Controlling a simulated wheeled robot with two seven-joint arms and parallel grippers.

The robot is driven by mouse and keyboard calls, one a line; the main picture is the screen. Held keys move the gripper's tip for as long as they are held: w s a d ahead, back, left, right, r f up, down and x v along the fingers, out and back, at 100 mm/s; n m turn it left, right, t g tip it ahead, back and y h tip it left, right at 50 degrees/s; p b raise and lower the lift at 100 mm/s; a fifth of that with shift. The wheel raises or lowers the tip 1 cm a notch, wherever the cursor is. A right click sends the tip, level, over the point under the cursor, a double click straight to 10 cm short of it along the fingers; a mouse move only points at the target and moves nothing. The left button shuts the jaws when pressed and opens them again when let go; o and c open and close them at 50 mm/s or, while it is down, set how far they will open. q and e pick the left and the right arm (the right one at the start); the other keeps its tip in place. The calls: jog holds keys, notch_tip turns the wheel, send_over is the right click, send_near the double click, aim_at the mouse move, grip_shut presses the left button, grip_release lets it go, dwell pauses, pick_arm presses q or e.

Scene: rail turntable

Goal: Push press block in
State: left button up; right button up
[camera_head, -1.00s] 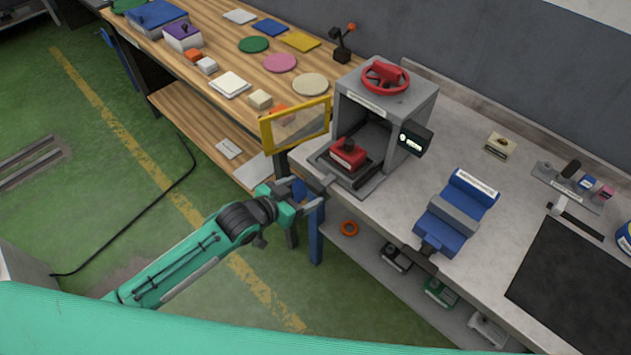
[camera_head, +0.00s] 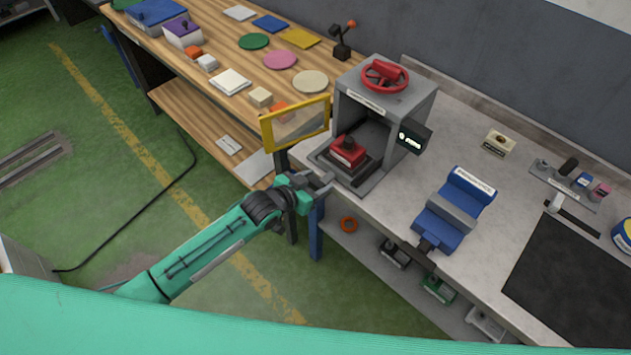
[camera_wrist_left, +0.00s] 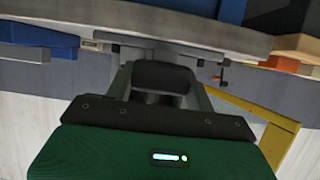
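The press has a red handwheel (camera_head: 385,77) on top. My left gripper (camera_head: 329,186) is just in front of the press, at the near edge of the bench, short of the block and apart from it. Its fingers look spread and empty; in the left wrist view they also stand apart (camera_wrist_left: 160,50). The block cannot be made out in the wrist view. My right gripper is not in view.
A yellow-framed clear guard (camera_head: 296,124) stands open left of the press. A small dark display (camera_head: 414,136) juts from its right side. A blue vise (camera_head: 455,210) stands right on the grey bench. A wooden table (camera_head: 215,50) with blocks and discs lies behind left.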

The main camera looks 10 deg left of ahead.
aim_at(337, 167)
pick_arm(q)
jog(key=c, duration=0.4)
jog(key=w+d+b, duration=0.1)
jog(key=w+d, duration=0.1)
jog(key=w, duration=0.1)
jog(key=w+d+b, duration=0.2)
jog(key=w+d, duration=0.1)
jog(key=w+d+b, duration=0.1)
jog(key=w+d, duration=0.1)
jog(key=w, duration=0.2)
jog(key=shift+d, duration=0.25)
jog(key=shift+c, duration=0.2)
jog(key=shift+r, duration=0.1)
jog(key=o, duration=1.3)
jog(key=shift+d, duration=0.1)
jog(key=shift+o, duration=0.5)
jog(key=shift+w+d, duration=0.1)
jog(key=shift+w, duration=0.05)
